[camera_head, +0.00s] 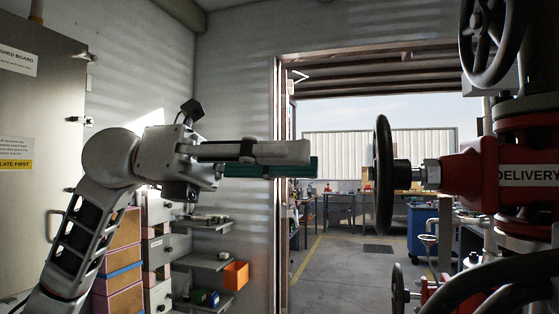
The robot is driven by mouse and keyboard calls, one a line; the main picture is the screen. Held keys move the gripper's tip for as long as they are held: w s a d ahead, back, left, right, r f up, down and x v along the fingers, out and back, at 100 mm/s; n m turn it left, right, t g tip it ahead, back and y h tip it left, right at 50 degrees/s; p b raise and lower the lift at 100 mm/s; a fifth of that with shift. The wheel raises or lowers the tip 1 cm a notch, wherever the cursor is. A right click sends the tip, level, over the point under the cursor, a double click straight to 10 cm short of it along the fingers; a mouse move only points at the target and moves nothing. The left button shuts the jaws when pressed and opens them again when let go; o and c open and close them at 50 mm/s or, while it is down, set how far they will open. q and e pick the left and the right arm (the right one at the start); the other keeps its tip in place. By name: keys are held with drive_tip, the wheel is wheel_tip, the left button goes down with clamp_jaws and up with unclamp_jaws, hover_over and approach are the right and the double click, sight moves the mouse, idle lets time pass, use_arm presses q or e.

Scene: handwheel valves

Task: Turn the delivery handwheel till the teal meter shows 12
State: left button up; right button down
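The delivery handwheel (383,174) is black and stands upright, seen almost edge-on right of the picture's middle. Its stem runs right into a red valve body (485,178) lettered "DELIVERY". My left gripper (312,158) reaches in from the left, its fingers pointing right toward the wheel. A clear gap lies between the fingertips and the rim, and they do not touch. The fingers, one grey and one with a teal-green strip, overlap from this side, so their opening cannot be judged. No teal meter face can be made out. My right gripper is not in view.
Another black handwheel (490,40) is at the upper right, and a smaller one (398,290) is low below the delivery wheel. Shelves with an orange bin (236,275) stand below my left arm. A doorway opens onto a workshop with benches and a blue cabinet (422,232).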

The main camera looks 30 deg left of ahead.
use_arm(q)
drive_tip(key=w+d+p, duration=0.1)
drive_tip(key=d, duration=0.7)
drive_tip(key=shift+w+d, duration=0.35)
idle(0.4)
clamp_jaws()
drive_tip(key=shift+f, duration=0.1)
